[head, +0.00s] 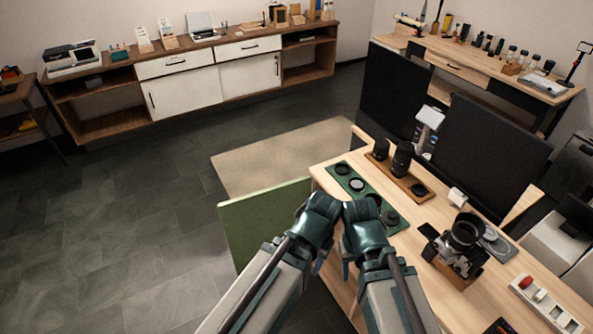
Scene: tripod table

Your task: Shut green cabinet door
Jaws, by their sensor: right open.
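The green cabinet door (262,219) stands open, swung out to the left from the end of the light wooden table (405,225). Its right lower part is hidden behind my arms. My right gripper (346,268) points down beside the table's near left edge, to the right of the door; it is open, with only a bit of its fingers showing below the wrist. My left gripper (319,266) is mostly hidden under its own wrist, in front of the door. I cannot tell whether either gripper touches the door.
On the table are a green tray (343,170) with round lens parts, a wooden tray (421,195) with black lenses, and a camera (461,240). Dark panels (492,150) stand behind. A beige rug (285,157) lies beyond the door. The grey floor (130,220) at left is clear.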

